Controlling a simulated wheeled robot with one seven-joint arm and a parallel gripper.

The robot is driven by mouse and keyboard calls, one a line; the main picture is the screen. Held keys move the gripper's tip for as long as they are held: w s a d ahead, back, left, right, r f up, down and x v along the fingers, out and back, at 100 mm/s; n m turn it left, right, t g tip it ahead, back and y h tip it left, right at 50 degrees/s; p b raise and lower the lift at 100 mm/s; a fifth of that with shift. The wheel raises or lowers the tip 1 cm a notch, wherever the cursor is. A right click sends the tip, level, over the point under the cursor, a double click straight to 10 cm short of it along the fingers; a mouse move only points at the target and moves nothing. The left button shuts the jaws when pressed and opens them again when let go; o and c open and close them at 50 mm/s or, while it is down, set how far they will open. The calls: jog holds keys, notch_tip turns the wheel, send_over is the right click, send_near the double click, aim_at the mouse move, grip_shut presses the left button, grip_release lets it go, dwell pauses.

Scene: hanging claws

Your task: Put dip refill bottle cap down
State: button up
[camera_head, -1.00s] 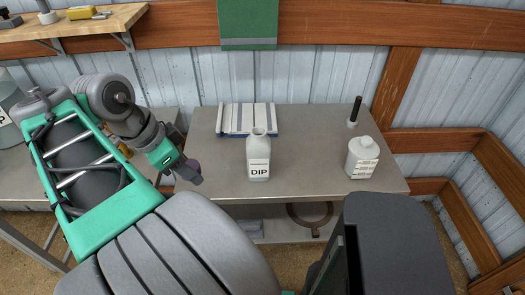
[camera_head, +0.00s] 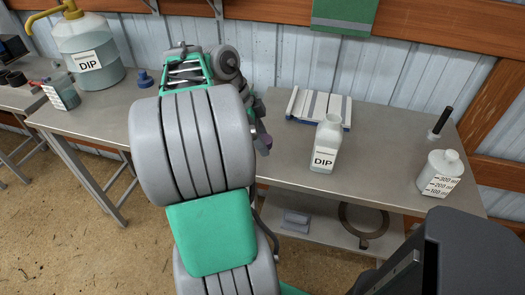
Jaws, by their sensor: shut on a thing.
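The dip refill bottle (camera_head: 325,147), white with a DIP label, stands upright and uncapped on the grey metal table (camera_head: 385,150). My gripper (camera_head: 263,142) is at that table's left edge, left of the bottle and partly hidden behind my arm. It is shut on a small dark purple thing (camera_head: 259,129), apparently the bottle cap. Only a sliver of it shows, and I cannot tell whether it touches the table.
A white jug (camera_head: 440,172) and a black-handled tool (camera_head: 440,124) stand at the right. A ribbed tray (camera_head: 318,107) lies behind the bottle. A large DIP container (camera_head: 90,50), a small bottle (camera_head: 62,92) and a blue fitting (camera_head: 145,78) are on the left table (camera_head: 105,105).

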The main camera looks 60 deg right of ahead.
jog(key=f, duration=0.2)
jog(key=f+b, duration=0.1)
jog(key=shift+w+d+f, duration=0.15)
jog(key=shift+d, duration=0.15)
jog(key=shift+f, duration=0.25)
jog(key=shift+f, duration=0.1)
jog(key=shift+f, duration=0.15)
jog(key=o, duration=1.4)
jog(key=shift+c, duration=0.2)
